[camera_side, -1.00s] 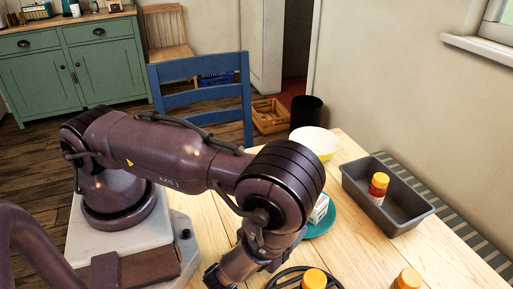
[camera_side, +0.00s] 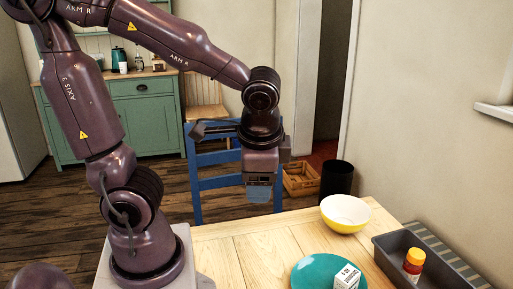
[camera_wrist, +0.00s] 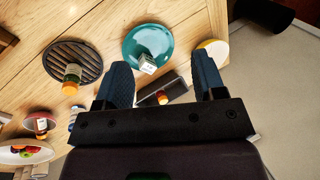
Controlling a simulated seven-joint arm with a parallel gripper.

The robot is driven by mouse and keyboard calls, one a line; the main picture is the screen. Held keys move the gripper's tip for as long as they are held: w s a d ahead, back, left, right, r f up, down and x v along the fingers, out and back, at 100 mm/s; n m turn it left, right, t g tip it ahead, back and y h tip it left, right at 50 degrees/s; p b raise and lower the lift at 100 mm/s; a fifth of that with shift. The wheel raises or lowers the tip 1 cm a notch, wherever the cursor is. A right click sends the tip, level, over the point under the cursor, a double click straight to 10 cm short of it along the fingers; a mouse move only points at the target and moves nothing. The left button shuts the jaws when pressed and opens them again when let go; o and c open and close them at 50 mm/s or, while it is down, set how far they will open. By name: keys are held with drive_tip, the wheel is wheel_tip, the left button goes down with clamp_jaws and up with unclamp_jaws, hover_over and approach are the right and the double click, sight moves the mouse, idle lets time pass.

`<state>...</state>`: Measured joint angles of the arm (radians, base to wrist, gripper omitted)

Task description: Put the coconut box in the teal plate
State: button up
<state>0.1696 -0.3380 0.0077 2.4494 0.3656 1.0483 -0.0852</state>
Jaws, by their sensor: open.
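The coconut box (camera_side: 346,278), a small white carton with dark print, stands on the right part of the teal plate (camera_side: 312,268), at the bottom of the side view. In the wrist view the box (camera_wrist: 147,66) shows over the lower part of the teal plate (camera_wrist: 146,36), inside or at its rim. My gripper (camera_side: 259,192) is raised well above the table, behind and left of the plate in the side view, pointing down. In the wrist view its two fingers (camera_wrist: 162,68) are wide apart with nothing held between them.
A yellow-and-white bowl (camera_side: 346,214) stands behind the plate. A dark grey tray (camera_side: 392,252) holds an orange-capped bottle (camera_side: 413,263) at right. A black round rack (camera_wrist: 72,60) with a bottle lies beside the plate. The table's left part (camera_side: 240,262) is clear.

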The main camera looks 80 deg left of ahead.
wheel_tip(320, 180, up, 6)
drive_tip(key=d+n+t+h, duration=0.2)
drive_tip(key=n+t+h, duration=0.1)
drive_tip(key=t, duration=0.2)
drive_tip(key=shift+s+r+h, duration=0.15)
drive_tip(key=shift+s+h, duration=0.15)
drive_tip(key=shift+s, duration=0.15)
